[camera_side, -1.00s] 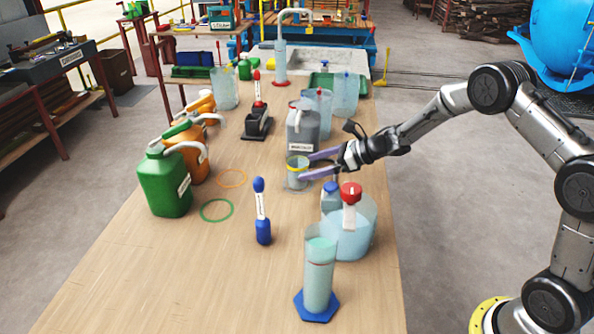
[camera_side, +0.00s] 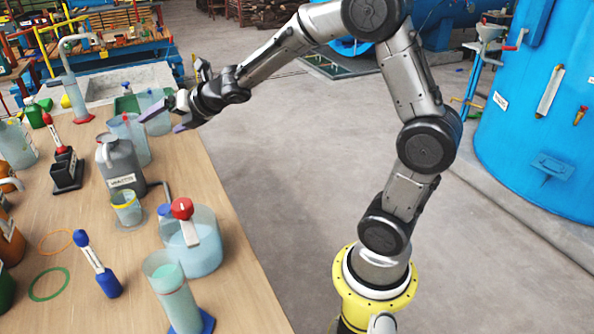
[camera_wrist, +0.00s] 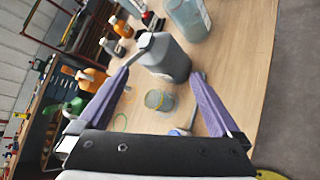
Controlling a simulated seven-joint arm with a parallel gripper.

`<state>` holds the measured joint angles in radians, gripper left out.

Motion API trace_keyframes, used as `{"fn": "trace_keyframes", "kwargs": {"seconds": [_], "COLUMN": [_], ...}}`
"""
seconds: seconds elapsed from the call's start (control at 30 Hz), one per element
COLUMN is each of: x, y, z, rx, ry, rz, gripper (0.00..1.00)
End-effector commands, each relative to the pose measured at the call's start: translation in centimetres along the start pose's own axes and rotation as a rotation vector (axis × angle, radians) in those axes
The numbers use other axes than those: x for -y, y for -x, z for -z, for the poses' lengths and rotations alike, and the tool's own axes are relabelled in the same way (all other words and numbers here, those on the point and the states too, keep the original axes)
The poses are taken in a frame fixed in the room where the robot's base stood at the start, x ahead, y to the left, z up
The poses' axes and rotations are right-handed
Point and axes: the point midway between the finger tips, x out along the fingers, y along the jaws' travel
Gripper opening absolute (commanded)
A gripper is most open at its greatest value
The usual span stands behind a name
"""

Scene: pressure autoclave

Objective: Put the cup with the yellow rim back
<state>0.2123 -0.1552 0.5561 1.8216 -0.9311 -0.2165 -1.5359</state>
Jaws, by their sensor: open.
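The cup with the yellow rim (camera_side: 127,210), small and clear, stands upright on the table in front of the grey jerrycan (camera_side: 121,165). A faint round outline shows on the table around its base. The cup also shows in the wrist view (camera_wrist: 160,101), between and below my fingers. My gripper (camera_side: 158,124) is open and empty, with purple fingers, raised beyond and to the right of the cup. It is apart from the cup. In the wrist view my gripper (camera_wrist: 160,76) has its fingers spread wide.
An orange ring (camera_side: 56,241) and a green ring (camera_side: 49,284) lie on the table left of the cup.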

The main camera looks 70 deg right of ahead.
Motion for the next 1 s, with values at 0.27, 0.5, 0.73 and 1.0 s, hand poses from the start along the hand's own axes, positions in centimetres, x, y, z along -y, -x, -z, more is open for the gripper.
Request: {"fn": "trace_keyframes", "kwargs": {"seconds": [0.27,0.5,0.73,1.0], "x": [2.6,6.3,7.6,7.7], "y": [14.9,25.1,29.1,29.3], "z": [2.3,11.6,16.6,17.0], "rx": [0.179,0.236,0.258,0.263], "ry": [-1.112,-1.936,-2.252,-2.273], "rz": [0.246,0.488,0.653,0.669], "gripper": [0.99,0.99,0.99,0.99]}}
